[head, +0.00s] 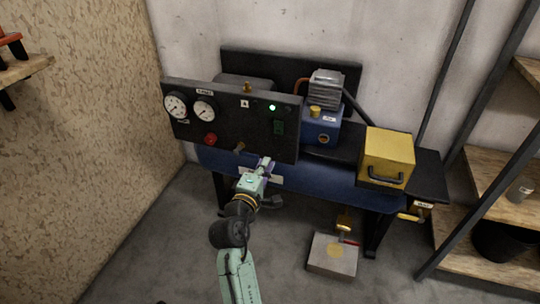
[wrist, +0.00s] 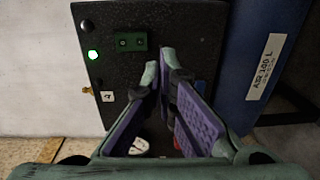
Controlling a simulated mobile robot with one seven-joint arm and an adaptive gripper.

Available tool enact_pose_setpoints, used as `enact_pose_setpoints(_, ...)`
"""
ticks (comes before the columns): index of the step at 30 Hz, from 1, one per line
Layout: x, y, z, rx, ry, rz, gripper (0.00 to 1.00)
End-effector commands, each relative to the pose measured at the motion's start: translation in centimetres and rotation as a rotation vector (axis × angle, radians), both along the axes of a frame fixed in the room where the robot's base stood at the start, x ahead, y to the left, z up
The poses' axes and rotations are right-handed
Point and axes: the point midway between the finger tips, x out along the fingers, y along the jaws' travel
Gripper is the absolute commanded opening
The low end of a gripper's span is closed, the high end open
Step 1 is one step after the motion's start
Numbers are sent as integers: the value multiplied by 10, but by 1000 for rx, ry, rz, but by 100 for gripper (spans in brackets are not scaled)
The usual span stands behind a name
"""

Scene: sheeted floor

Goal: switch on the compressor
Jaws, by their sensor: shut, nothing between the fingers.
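The compressor has a dark control panel (head: 228,135) in front of a blue tank (head: 310,180) and a blue motor unit (head: 322,130). A green switch (head: 279,127) sits on the panel's right part, below a lit green lamp (head: 272,107). In the wrist view the green switch (wrist: 132,41) and lit lamp (wrist: 93,54) show at the upper left. My gripper (head: 266,163) is at the panel's lower edge, below the switch. In the wrist view my gripper (wrist: 159,63) has its purple-padded fingers closed at the tips, holding nothing, apart from the switch in the picture.
A yellow box (head: 386,158) stands at right. A grey pedal block (head: 333,256) is on the floor. Wooden shelves (head: 490,190) stand far right.

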Motion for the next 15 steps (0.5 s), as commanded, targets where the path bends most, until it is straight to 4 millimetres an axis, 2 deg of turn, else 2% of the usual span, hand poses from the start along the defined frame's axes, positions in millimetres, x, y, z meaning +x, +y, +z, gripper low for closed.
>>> enact_pose_setpoints(3, -19, 7, -4, 0, 1, 2, 0)
enact_pose_setpoints(6, -28, 10, -4, -1, 0, 1, 0)
enact_pose_setpoints(15, -34, 11, -3, 0, -1, 0, 0)
